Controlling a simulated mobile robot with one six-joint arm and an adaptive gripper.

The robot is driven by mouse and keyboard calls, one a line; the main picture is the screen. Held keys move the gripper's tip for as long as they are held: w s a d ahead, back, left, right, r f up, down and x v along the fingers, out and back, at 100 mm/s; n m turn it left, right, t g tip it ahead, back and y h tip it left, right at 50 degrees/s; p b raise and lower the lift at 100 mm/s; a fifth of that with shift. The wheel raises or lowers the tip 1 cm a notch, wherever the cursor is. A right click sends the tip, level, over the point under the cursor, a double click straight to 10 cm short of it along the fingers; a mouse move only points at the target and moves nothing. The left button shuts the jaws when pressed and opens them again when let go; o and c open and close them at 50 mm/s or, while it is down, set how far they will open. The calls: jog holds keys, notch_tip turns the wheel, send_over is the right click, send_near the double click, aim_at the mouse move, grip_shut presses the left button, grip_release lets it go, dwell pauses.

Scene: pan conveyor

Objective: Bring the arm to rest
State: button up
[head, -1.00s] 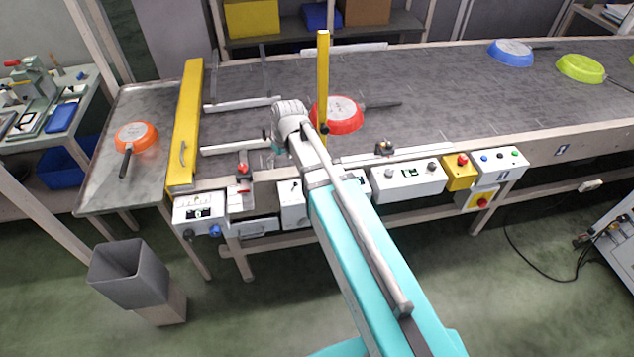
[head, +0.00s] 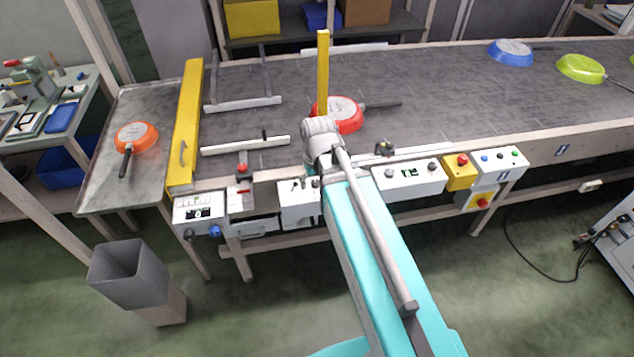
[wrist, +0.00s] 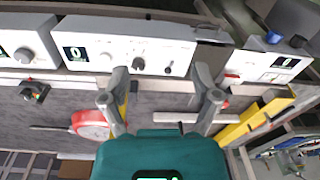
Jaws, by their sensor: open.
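My teal and grey arm (head: 375,235) reaches from the lower right to the near edge of the conveyor (head: 440,95) in the head view. Its wrist (head: 322,135) is raised in front of the red pan (head: 343,116), covering part of it. The head view hides my fingers behind the wrist. In the wrist view my gripper (wrist: 160,73) has its two fingers spread apart with nothing between them. The control boxes along the conveyor's front (wrist: 130,47) show beyond the fingertips, and the red pan (wrist: 90,124) shows left of the fingers.
A yellow bar (head: 186,125) crosses the belt's left end, and a yellow post (head: 323,75) stands by the red pan. An orange pan (head: 136,137) lies on the metal table at left. Blue (head: 510,52) and green (head: 580,68) pans lie far right. A grey bin (head: 130,275) stands on the floor.

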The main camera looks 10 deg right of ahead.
jog(key=shift+s+d, duration=0.25)
jog(key=shift+s, duration=0.05)
jog(key=s+d, duration=0.1)
jog(key=s+d+m, duration=0.1)
jog(key=s, duration=0.1)
jog(key=shift+s+m+g, duration=0.2)
jog(key=shift+m+g, duration=0.1)
